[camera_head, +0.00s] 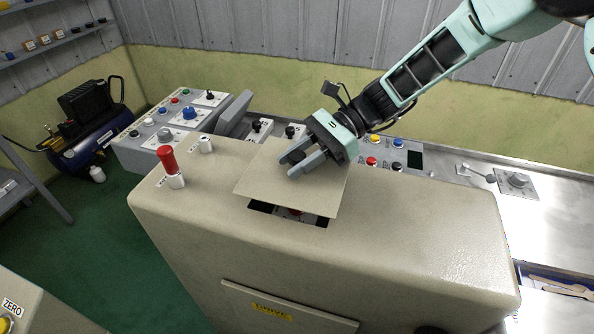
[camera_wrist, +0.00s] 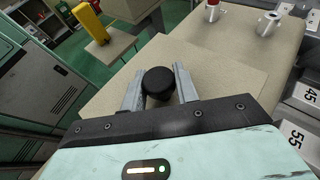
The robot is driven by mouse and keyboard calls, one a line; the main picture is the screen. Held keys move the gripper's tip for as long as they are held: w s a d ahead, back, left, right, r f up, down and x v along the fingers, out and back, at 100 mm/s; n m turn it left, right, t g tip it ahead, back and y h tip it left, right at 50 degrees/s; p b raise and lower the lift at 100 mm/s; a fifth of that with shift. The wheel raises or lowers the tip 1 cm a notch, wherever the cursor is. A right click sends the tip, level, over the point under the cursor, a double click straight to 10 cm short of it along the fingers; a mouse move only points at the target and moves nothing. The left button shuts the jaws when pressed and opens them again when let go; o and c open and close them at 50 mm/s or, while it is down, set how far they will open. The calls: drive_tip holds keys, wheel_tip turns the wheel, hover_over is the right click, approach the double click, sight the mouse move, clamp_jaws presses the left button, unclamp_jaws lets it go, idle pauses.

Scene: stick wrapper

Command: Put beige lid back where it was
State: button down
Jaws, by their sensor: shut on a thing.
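The beige lid (camera_head: 258,187) is a flat square plate with a round black knob. It lies over the dark opening (camera_head: 320,221) in the top of the beige machine (camera_head: 420,225), and a strip of the opening shows past its near edge. My gripper (camera_head: 297,167) is shut on the lid's knob from above. In the wrist view, the black knob (camera_wrist: 159,83) sits between the two grey fingers (camera_wrist: 157,88), with the lid (camera_wrist: 215,70) spread beneath. I cannot tell whether the lid touches the machine top or is slightly above it.
A yellow-labelled "DRIVE" panel (camera_head: 272,312) is on the front. The machine top right of the lid is clear.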

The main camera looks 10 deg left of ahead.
sight(297, 179)
wheel_tip(297, 179, down, 3)
drive_tip(key=shift+f+p, duration=0.1)
drive_tip(key=shift+p, duration=0.45)
drive_tip(key=shift+f, duration=0.25)
drive_tip(key=shift+f, duration=0.1)
drive_tip(key=shift+f+b, duration=0.35)
drive_tip(key=shift+f, duration=0.15)
drive_tip(key=c, duration=1.1)
unclamp_jaws()
drive_tip(key=shift+o, duration=0.2)
